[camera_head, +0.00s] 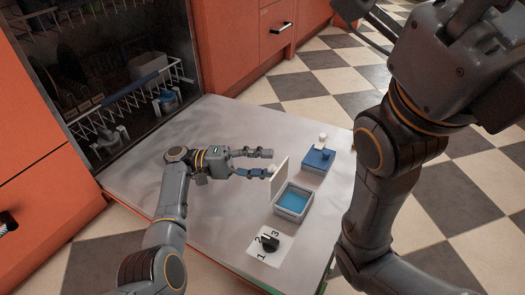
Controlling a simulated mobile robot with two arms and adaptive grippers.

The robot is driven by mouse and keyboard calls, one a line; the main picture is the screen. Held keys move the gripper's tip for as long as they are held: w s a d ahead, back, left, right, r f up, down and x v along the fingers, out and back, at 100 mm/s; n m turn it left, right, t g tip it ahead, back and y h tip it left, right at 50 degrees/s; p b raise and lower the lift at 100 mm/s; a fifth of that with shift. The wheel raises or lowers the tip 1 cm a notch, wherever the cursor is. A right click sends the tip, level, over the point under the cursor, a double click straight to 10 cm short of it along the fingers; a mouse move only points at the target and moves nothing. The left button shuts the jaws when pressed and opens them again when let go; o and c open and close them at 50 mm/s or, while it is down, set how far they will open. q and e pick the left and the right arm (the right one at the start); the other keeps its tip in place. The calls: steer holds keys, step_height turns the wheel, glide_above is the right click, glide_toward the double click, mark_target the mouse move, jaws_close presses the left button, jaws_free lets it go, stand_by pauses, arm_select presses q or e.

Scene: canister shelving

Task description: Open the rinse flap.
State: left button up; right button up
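The rinse flap (279,176) is a thin white plate standing upright on the lowered dishwasher door. Beside it is an open blue compartment (293,201), whose inside shows. My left gripper (271,162) lies just left of the flap, with its fingers apart. Its lower fingertip is at or very near a small pale knob on the flap's left face; I cannot tell if they touch. My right gripper (368,14) is only partly seen at the top edge, dark and cut off.
The dishwasher door (225,125) lies flat. A blue lid with a white knob (318,157) is behind the compartment. A dial marked 1, 2, 3 (270,243) is in front. A white dish rack (120,100) stands inside the machine. Orange cabinets (232,40) stand behind.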

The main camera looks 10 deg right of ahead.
arm_select(q)
steer(key=shift+r, duration=2.15)
steer(key=shift+a, duration=0.1)
steer(key=w+a+r, duration=0.2)
steer(key=a, duration=0.5)
steer(key=w+a+r+p, duration=0.1)
steer(key=w+a+r, duration=0.1)
steer(key=a, duration=0.5)
steer(key=shift+a, duration=0.3)
steer(key=shift+r, duration=0.1)
